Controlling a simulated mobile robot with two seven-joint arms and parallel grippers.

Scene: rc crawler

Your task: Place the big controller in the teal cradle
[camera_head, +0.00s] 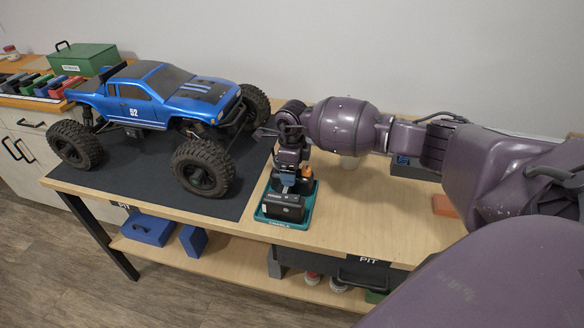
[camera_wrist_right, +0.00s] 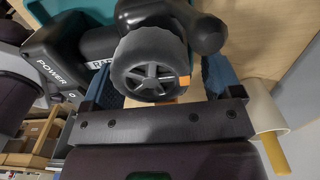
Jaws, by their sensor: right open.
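The big controller (camera_head: 285,207) is black with orange parts and sits upright over the teal cradle (camera_head: 262,217) near the table's front edge. Its base appears inside the cradle's rim; I cannot tell whether it is fully seated. My right gripper (camera_head: 293,170) points down over the controller's upper part. In the right wrist view, the controller's wheel (camera_wrist_right: 150,65) lies between my open fingers, with its POWER-marked base (camera_wrist_right: 55,68) at left and the teal cradle (camera_wrist_right: 22,62) beyond. Contact with the fingers is unclear. My left gripper is out of view.
A blue RC truck (camera_head: 160,95) stands on a dark mat (camera_head: 130,180) left of the cradle. Bare tabletop (camera_head: 350,215) lies right of the cradle. An orange block (camera_head: 445,206) lies farther right.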

